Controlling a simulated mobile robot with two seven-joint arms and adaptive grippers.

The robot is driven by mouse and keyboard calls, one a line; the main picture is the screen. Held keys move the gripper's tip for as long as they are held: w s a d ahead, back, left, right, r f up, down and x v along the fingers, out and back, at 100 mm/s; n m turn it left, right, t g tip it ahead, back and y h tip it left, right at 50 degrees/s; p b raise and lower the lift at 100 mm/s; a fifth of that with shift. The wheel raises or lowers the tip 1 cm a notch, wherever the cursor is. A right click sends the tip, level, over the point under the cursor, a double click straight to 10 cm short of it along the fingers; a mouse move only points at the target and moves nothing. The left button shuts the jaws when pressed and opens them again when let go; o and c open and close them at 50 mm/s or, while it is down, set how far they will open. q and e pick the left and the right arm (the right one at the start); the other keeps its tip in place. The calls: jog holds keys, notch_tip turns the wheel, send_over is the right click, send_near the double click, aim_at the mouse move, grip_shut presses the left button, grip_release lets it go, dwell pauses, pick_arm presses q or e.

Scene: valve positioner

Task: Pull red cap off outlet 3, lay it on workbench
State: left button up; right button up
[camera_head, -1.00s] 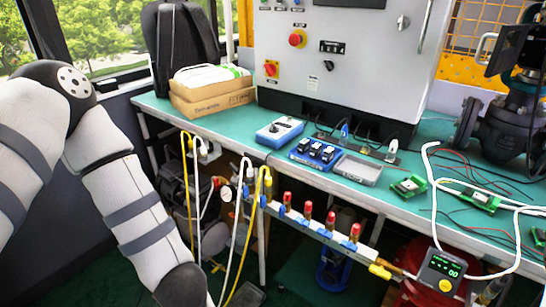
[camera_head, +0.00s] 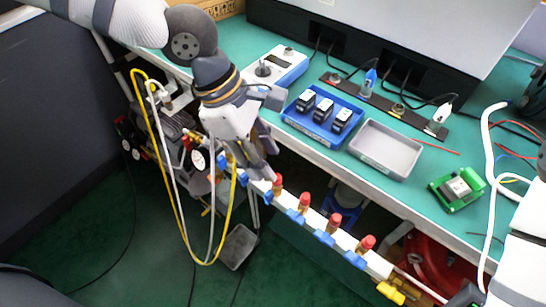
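Several red caps sit upright on brass outlets along a white manifold rail below the bench's front edge. From left to right they include a first cap (camera_head: 277,181), a second cap (camera_head: 305,200), a third cap (camera_head: 334,221) and a last cap (camera_head: 367,242). No outlet numbers are readable. My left gripper (camera_head: 268,172) points down at the rail's left end, its fingers just left of and above the first cap. I cannot tell whether they touch it or how far they are apart. The green workbench (camera_head: 405,195) lies behind the rail.
On the bench are a blue tray (camera_head: 296,113) of black modules, an empty grey tray (camera_head: 360,150), a blue-and-white meter (camera_head: 290,68) and a green circuit board (camera_head: 440,192). Yellow and white hoses (camera_head: 150,165) hang left of my gripper. Bare bench shows around the grey tray.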

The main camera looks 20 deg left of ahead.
pick_arm(q)
jog(key=x, duration=0.5)
jog(key=shift+a, duration=0.1)
jog(key=shift+w, duration=0.1)
grip_shut()
